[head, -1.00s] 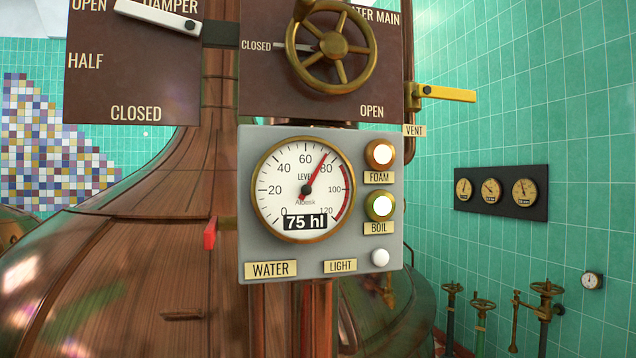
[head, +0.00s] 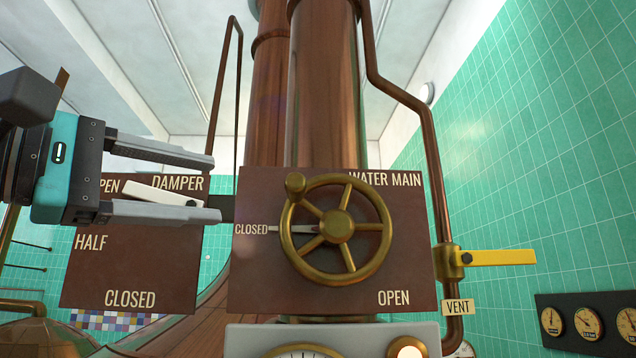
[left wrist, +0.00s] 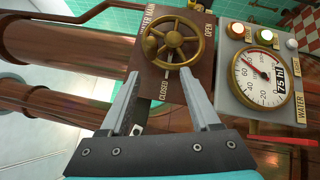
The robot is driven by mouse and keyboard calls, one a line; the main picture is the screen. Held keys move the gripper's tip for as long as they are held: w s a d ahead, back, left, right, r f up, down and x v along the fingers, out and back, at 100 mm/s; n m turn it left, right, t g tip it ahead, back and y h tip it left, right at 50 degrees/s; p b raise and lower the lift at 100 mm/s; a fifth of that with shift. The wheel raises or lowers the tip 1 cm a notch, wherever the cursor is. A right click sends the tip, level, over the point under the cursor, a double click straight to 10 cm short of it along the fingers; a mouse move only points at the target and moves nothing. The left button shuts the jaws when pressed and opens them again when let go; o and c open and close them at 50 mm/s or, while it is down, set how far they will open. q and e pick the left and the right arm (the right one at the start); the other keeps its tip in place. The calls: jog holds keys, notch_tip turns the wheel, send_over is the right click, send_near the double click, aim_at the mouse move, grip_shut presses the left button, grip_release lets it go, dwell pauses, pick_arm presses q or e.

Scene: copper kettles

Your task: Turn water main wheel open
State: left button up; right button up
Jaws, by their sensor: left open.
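The water main wheel (head: 338,227) is a brass handwheel with several spokes and a knob on its upper left rim. It is mounted on a brown plate (head: 258,290) marked CLOSED at left and OPEN at lower right. A pale pointer lies at the CLOSED mark. My left gripper (head: 217,188) is open and empty, left of the wheel and apart from it, in front of the damper plate. In the left wrist view the wheel (left wrist: 172,42) shows beyond the spread fingers (left wrist: 155,88). My right gripper is not in view.
A damper plate (head: 130,270) with a white lever (head: 160,193) is behind my left gripper. A yellow vent lever (head: 500,257) is on a pipe right of the wheel. The grey gauge panel (left wrist: 248,105) with lamps is below the wheel. Copper pipes (head: 325,90) rise behind.

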aim_at(294, 198)
pick_arm(q)
jog(key=shift+t, duration=0.3)
jog(key=p+x, duration=0.2)
jog(key=x, duration=0.2)
jog(key=r+p+x, duration=0.1)
jog(key=p+x, duration=0.1)
jog(key=x, duration=0.3)
jog(key=p+x, duration=0.2)
jog(key=x, duration=0.2)
jog(key=shift+d+r, duration=0.25)
jog(key=shift+d, duration=0.05)
jog(key=shift+w+d+y, duration=0.25)
jog(key=shift+w+y, duration=0.05)
jog(key=shift+w, duration=0.05)
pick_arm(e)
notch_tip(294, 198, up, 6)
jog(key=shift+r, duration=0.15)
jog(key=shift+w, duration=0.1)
pick_arm(q)
grip_shut()
jog(key=shift+f, duration=0.1)
